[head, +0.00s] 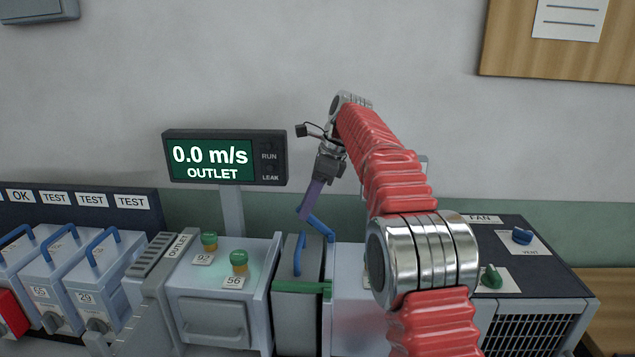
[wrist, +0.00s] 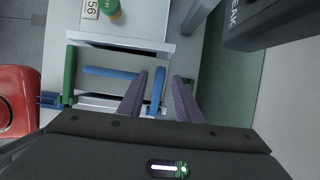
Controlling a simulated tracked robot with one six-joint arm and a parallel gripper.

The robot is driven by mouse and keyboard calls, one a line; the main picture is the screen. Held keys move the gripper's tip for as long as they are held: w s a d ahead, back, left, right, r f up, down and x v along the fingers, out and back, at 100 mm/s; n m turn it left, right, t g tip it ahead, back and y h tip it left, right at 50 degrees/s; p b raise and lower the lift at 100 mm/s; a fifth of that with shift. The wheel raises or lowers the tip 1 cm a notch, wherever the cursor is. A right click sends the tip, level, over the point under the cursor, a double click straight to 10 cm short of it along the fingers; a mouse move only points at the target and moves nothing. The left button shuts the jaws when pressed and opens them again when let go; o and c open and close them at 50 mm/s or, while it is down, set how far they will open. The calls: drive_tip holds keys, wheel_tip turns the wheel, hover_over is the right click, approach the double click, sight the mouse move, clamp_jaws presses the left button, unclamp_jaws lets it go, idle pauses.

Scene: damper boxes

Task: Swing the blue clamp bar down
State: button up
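The blue clamp bar (head: 319,228) slants up at the back of the box slot, beside the outlet box, in the head view. In the wrist view the clamp bar (wrist: 157,91) stands between the two purple fingers of my gripper (wrist: 160,78), with a gap on each side. My gripper (head: 310,204) is open and reaches down to the bar's raised end from above. The fingers partly hide that end in the head view.
A dark box with a blue handle (head: 298,254) sits in the slot, with a green bar (head: 304,287) across its front. The outlet display (head: 224,158) stands left of my gripper and reads 0.0 m/s. A fan unit (head: 540,263) is right; several test boxes (head: 77,287) are left.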

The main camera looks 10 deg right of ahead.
sight(319, 223)
drive_tip(key=v, duration=0.7)
idle(0.3)
drive_tip(key=shift+c, duration=0.5)
